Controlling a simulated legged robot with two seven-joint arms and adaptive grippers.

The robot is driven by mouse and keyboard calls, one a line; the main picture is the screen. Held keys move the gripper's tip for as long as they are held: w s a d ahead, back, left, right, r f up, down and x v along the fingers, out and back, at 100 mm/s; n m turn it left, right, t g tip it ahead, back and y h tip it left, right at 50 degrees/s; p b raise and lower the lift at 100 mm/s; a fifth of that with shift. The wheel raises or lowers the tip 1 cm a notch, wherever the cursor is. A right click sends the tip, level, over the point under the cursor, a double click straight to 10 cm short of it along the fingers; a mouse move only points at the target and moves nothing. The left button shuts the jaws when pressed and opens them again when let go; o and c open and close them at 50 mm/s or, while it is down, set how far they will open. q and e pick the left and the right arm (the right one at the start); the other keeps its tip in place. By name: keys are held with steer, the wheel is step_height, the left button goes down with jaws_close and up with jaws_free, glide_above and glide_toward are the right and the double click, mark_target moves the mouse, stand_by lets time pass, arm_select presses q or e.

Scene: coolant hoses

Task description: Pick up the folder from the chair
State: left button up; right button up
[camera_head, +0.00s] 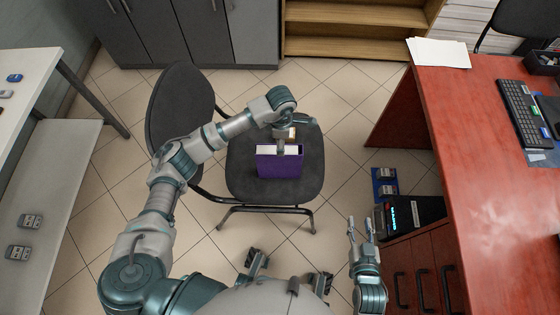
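A purple folder (279,167) stands on the seat of a dark grey chair (240,178), with its pale top edge facing up. My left arm comes in from the left and reaches over the chair. My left gripper (284,146) is at the middle of the folder's top edge, pointing down. Its fingers are small and partly hidden, so I cannot tell whether they are closed on the folder. My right gripper (361,228) is open and empty, low in the view to the right of the chair, apart from the folder.
A red desk (480,190) with a keyboard (524,113) and papers (438,53) fills the right side. White shelving (60,170) stands at left. Grey cabinets (190,32) and a wooden shelf (350,30) are behind. Tiled floor lies between.

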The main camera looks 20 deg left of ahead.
arm_select(q)
glide_above(279, 162)
steer(key=w, duration=0.2)
step_height(279, 162, down, 5)
steer(key=shift+r+b, duration=0.1)
steer(key=shift+b, duration=0.35)
steer(key=f, duration=0.1)
steer(key=f+b, duration=0.1)
steer(key=f, duration=0.3)
steer(key=shift+w+a+b, duration=0.1)
steer(key=shift+a+b, duration=0.2)
steer(key=shift+a, duration=0.1)
arm_select(e)
step_height(279, 162, up, 7)
steer(key=w+a+t+y, duration=0.1)
steer(key=t, duration=0.4)
steer(key=shift+w+a+t+y, duration=0.25)
steer(key=shift+w+t+y, duration=0.05)
steer(key=shift+w, duration=0.1)
arm_select(q)
jaws_close()
arm_select(e)
steer(key=shift+w, duration=0.15)
